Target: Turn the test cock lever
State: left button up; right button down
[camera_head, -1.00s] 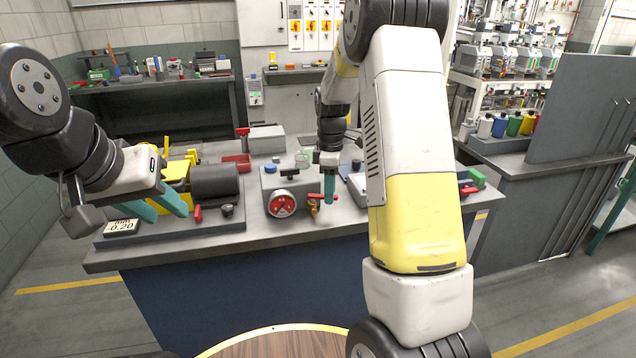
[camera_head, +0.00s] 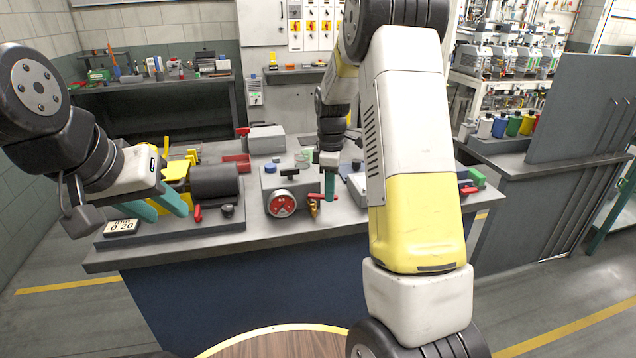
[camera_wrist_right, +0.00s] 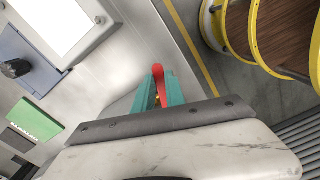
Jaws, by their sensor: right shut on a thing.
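The test cock's red lever (camera_head: 316,196) sits on a small brass cock (camera_head: 314,208) at the front right of a grey pump box (camera_head: 284,186). In the right wrist view, the red lever (camera_wrist_right: 158,71) lies between the teal fingertips of my right gripper (camera_wrist_right: 160,88). My right gripper (camera_head: 330,187) is shut on the lever and points down; its fingers partly hide it. My left gripper (camera_head: 158,208) is open and empty, its teal fingers apart over the left side of the bench, by a yellow and black pump (camera_head: 214,181).
A gauge display (camera_head: 121,227) reading -0.20 stands at the bench's front left. Another short red lever (camera_head: 197,213) is beside the left pump.

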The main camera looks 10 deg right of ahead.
dwell(0.7)
jog(key=shift+w+d+n, duration=0.2)
jog(key=shift+w+n, duration=0.25)
jog(key=shift+n, duration=0.45)
jog(key=shift+w+n, duration=0.25)
jog(key=shift+n, duration=0.4)
jog(key=shift+w+n, duration=0.25)
jog(key=shift+n, duration=0.4)
jog(key=c, duration=1.4)
grip_release()
jog(key=shift+r, duration=3.95)
